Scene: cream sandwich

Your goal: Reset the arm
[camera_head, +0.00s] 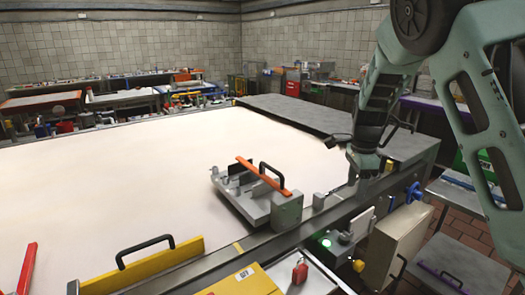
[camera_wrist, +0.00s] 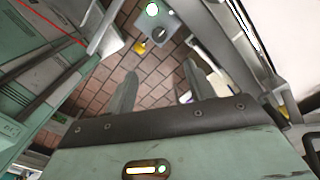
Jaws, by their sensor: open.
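My arm comes in from the upper right of the head view. My gripper (camera_head: 360,165) hangs at its end, over or near the right edge of the white worktable (camera_head: 110,170); the exact height cannot be told. In the wrist view my gripper (camera_wrist: 159,72) shows two fingers spread apart with nothing between them. Brick-red floor tiles (camera_wrist: 145,65) show beyond the fingers.
A grey fixture (camera_head: 285,212) with an orange bar (camera_head: 262,175) stands left of my gripper. A yellow bar (camera_head: 150,265) with a black handle lies at the front. A control box with a lit green button (camera_head: 326,243) is on the near side. The table's middle is clear.

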